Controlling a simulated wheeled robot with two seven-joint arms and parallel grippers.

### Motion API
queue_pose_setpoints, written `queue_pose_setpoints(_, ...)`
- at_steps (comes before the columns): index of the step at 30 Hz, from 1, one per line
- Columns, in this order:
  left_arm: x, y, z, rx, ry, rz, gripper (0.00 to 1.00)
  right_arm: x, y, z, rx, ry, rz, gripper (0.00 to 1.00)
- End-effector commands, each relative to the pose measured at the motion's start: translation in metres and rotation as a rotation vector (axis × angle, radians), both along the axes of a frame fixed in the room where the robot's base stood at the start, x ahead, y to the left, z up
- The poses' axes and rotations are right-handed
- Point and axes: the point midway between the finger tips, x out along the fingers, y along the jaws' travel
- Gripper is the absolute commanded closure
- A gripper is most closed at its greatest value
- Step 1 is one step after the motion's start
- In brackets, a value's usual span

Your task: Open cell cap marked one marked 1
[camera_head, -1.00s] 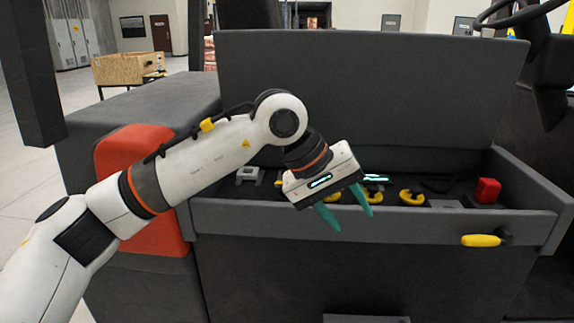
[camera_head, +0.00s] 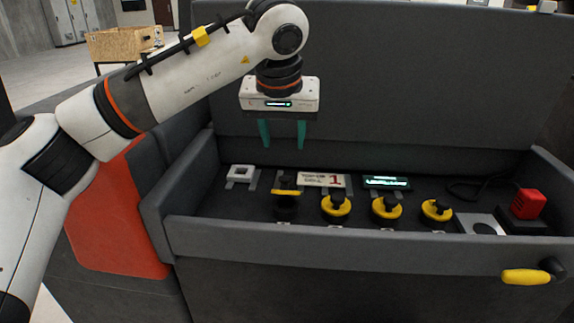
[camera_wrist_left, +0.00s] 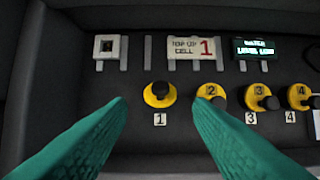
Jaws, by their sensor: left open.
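The cell cap marked 1 is the leftmost yellow-and-black cap (camera_head: 286,192) in a row inside the open bay. It looks raised on a black body in the head view. In the left wrist view cap 1 (camera_wrist_left: 159,95) is a yellow disc with a black knob, above a "1" label (camera_wrist_left: 160,119). My left gripper (camera_head: 283,148) points down above and behind cap 1, with teal fingers apart and empty. In the left wrist view the fingertips (camera_wrist_left: 160,104) lie on either side of cap 1, apart from it. My right gripper is out of view.
Cap 2 (camera_head: 336,205), cap 3 (camera_head: 386,207) and cap 4 (camera_head: 436,210) stand to the right. Behind are a sign with a red 1 (camera_head: 321,180), a lit display (camera_head: 386,182) and a white square holder (camera_head: 240,173). The front wall (camera_head: 370,240) borders the bay.

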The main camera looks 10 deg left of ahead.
Motion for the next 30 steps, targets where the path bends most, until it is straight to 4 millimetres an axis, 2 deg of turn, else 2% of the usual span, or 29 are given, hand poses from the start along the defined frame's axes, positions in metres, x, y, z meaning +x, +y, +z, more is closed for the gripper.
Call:
queue_pose_setpoints(7, 0.017, 0.0, -0.046, 0.0, 0.005, 0.0, 0.53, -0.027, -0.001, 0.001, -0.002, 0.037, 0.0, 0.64)
queue_pose_setpoints(15, 0.035, 0.0, -0.087, -0.001, 0.003, 0.0, 0.53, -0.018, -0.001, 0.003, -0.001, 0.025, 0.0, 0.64)
queue_pose_setpoints(21, 0.04, 0.0, -0.1, -0.001, 0.002, -0.002, 0.53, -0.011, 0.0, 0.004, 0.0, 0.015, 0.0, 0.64)
queue_pose_setpoints(29, 0.041, 0.0, -0.101, -0.001, 0.001, -0.002, 0.53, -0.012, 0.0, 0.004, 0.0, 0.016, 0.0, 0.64)
queue_pose_setpoints(30, 0.041, 0.0, -0.101, -0.001, 0.001, -0.002, 0.57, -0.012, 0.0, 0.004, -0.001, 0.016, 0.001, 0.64)
